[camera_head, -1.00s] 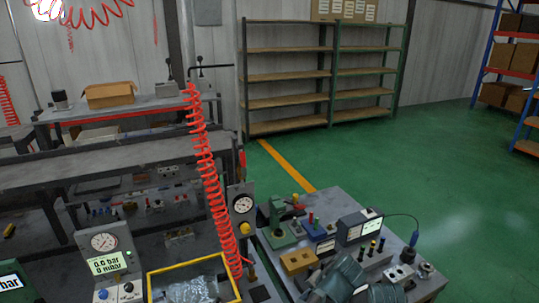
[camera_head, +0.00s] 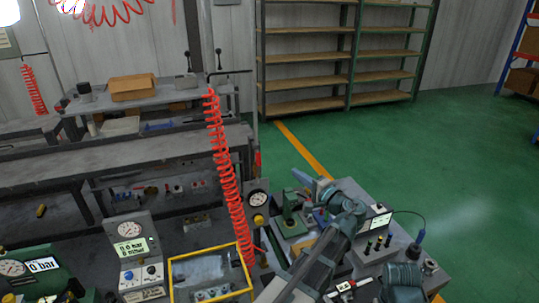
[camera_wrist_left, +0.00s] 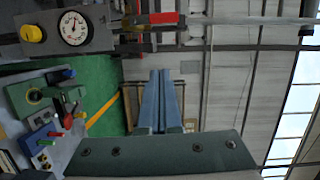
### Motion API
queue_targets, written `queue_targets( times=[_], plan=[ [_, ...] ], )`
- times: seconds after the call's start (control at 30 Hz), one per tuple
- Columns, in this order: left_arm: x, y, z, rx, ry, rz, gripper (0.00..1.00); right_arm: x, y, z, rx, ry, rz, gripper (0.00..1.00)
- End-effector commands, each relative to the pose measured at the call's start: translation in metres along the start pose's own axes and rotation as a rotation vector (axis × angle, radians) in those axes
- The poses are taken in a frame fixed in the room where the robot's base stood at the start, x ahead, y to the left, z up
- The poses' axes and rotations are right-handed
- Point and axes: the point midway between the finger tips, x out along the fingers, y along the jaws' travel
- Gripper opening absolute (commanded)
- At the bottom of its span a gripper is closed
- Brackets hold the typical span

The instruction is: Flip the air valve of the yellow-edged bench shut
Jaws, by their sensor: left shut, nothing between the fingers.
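A dark panel with a round gauge and a yellow knob (camera_head: 258,221) stands beside the coiled red hose, at the bench edge. Above it is a narrow red piece (camera_head: 257,160), probably the valve lever; it shows larger as a red bar in the left wrist view (camera_wrist_left: 165,18). I cannot tell its valve body clearly. My left gripper (camera_head: 321,190) is to the right of the panel, over the side table, apart from the lever. Its blue fingers show shut and empty in the left wrist view (camera_wrist_left: 166,74).
A yellow-edged tray (camera_head: 171,283) lies at the bottom. The red coiled hose (camera_head: 223,160) hangs left of the panel. A green press (camera_head: 288,218) and a display box (camera_head: 372,221) crowd the side table. Green floor beyond is clear.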

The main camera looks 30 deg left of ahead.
Motion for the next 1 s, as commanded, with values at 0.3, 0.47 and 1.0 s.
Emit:
queue_targets(
  times=[0.3, 0.47, 1.0],
  plan=[
    [0.003, -0.010, -0.003, 0.011, 0.004, -0.034, 0.00, -0.002, 0.000, 0.000, 0.001, 0.000, 0.000, 0.75],
    [0.004, -0.010, -0.003, 0.010, 0.004, -0.033, 0.00, -0.002, 0.000, 0.000, 0.000, 0.000, 0.000, 0.75],
    [0.094, -0.012, -0.004, 0.010, 0.001, -0.032, 0.00, -0.002, 0.000, 0.000, 0.000, 0.000, 0.000, 0.75]
  ],
)
